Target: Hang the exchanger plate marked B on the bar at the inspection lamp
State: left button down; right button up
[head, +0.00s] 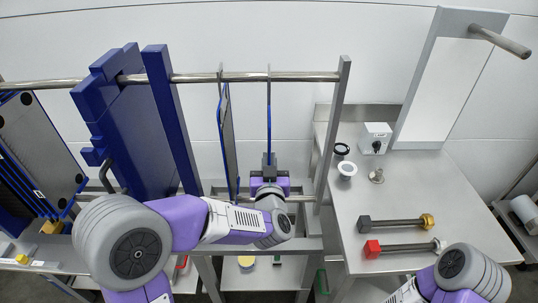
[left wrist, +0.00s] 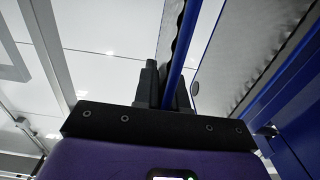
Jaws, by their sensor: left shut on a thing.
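My left gripper (head: 269,163) is shut on the lower part of a thin blue-edged exchanger plate (head: 268,112). This plate is seen edge-on and its top is at the rack rail (head: 300,77); I cannot tell whether its hook still rests there. No letter on it is readable. In the left wrist view, the plate's blue edge (left wrist: 178,55) runs up from between my left fingers (left wrist: 168,85). The inspection lamp (head: 440,90) is a white upright panel at the right, with a metal bar (head: 500,41) sticking out at its top. My right gripper is out of view.
Another plate (head: 228,135) hangs just left of the held one. Thick blue end plates (head: 135,125) and more plates (head: 40,150) stand further left. A rack post (head: 333,130) rises between the held plate and the steel bench (head: 430,185). Two large bolts (head: 400,223) (head: 402,248) lie on the bench.

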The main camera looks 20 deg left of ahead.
pick_arm(q)
jog(key=b+v, duration=0.5)
jog(key=v, duration=1)
jog(key=shift+s+r, duration=0.2)
jog(key=shift+s, duration=0.15)
jog(key=shift+w+d, duration=0.1)
